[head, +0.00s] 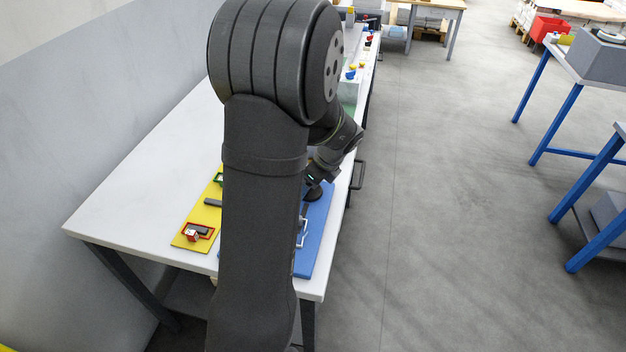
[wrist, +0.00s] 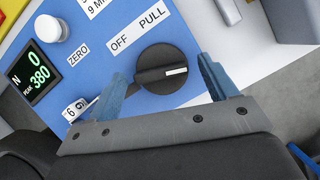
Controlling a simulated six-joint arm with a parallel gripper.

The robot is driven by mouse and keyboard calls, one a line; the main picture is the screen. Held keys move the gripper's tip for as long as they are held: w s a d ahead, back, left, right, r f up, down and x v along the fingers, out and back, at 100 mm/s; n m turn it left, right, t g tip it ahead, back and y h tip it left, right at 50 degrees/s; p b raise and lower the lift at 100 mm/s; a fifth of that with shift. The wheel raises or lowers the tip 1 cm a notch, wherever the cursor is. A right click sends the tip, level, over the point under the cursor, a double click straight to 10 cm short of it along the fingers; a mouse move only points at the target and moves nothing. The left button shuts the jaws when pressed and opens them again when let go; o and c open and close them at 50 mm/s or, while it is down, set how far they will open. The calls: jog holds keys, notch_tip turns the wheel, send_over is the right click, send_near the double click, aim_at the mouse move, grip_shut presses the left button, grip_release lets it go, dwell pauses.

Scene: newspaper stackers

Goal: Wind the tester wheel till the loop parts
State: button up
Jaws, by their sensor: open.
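In the wrist view a round black knob (wrist: 167,70) sits on the blue tester panel (wrist: 205,22), by the labels OFF and PULL. Its white pointer mark faces right. My gripper (wrist: 162,68) is open, its two blue fingers apart on either side of the knob; contact cannot be told. A display (wrist: 35,72) reads N 0, PEAK 380. In the head view the blue panel (head: 318,236) lies on the bench, partly hidden by my arm. A thin white piece (head: 302,233) lies on it; I cannot tell whether it is the loop. No separate wheel can be made out.
A white button (wrist: 48,28) marked ZERO is beside the display. A yellow board (head: 187,233) with a red-framed item (head: 198,231) lies left of my arm on the white bench (head: 130,200). The bench's left part is clear. Small coloured items stand at its far end.

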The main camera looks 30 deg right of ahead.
jog(key=v, duration=1.7)
jog(key=shift+r, duration=0.25)
jog(key=x, duration=1.7)
jog(key=shift+f, duration=0.3)
jog(key=shift+r, duration=0.1)
